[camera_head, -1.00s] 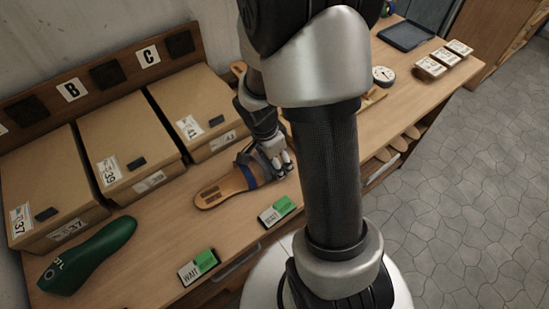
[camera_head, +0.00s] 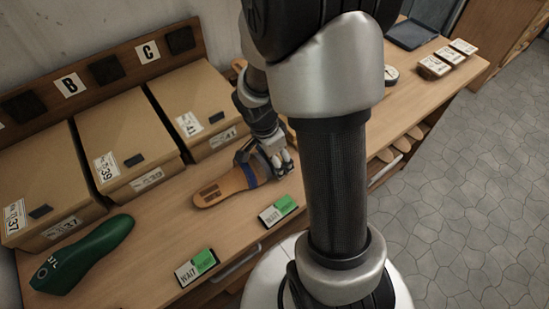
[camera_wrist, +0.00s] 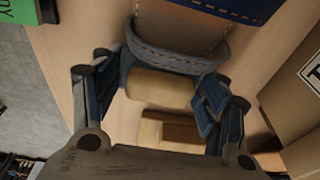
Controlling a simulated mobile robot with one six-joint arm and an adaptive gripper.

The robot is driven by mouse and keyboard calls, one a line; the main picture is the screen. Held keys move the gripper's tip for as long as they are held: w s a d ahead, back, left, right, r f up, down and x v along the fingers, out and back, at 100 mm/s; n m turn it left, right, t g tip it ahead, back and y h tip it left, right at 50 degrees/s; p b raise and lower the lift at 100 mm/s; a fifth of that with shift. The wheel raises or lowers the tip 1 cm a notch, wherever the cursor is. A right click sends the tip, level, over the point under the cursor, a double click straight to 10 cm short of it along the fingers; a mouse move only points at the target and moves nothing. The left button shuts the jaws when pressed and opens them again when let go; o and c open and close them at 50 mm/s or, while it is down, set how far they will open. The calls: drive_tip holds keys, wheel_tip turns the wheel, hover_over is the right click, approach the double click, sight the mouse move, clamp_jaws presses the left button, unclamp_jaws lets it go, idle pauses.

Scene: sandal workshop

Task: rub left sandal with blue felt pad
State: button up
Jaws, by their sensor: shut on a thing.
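A brown sandal (camera_head: 222,187) with a blue strap lies on the workbench, with dark print at its left end. In the wrist view its blue strap (camera_wrist: 243,8) is at the top, and a grey-blue stitched band (camera_wrist: 177,62) curves below it. My gripper (camera_head: 277,160) is low over the sandal's right part and hides it. In the wrist view my gripper (camera_wrist: 160,97) is shut on a pale tan block (camera_wrist: 160,88), which I take as the back of the felt pad. No blue felt face shows, and I cannot tell if it touches the sandal.
Three cardboard boxes (camera_head: 125,150) stand along the wall behind. A green shoe last (camera_head: 80,257) lies at the left. Two green-and-white tags (camera_head: 196,267) lie near the front edge. A tray (camera_head: 411,35) and small labelled blocks (camera_head: 437,67) are at the far right.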

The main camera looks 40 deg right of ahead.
drive_tip(key=shift+w+a+f, duration=0.1)
drive_tip(key=shift+a, duration=0.15)
drive_tip(key=shift+d+b, duration=0.35)
drive_tip(key=shift+d, duration=0.05)
drive_tip(key=shift+a+b, duration=0.45)
drive_tip(key=shift+r+p, duration=2.35)
drive_tip(key=shift+r, duration=1.3)
drive_tip(key=shift+f, duration=0.1)
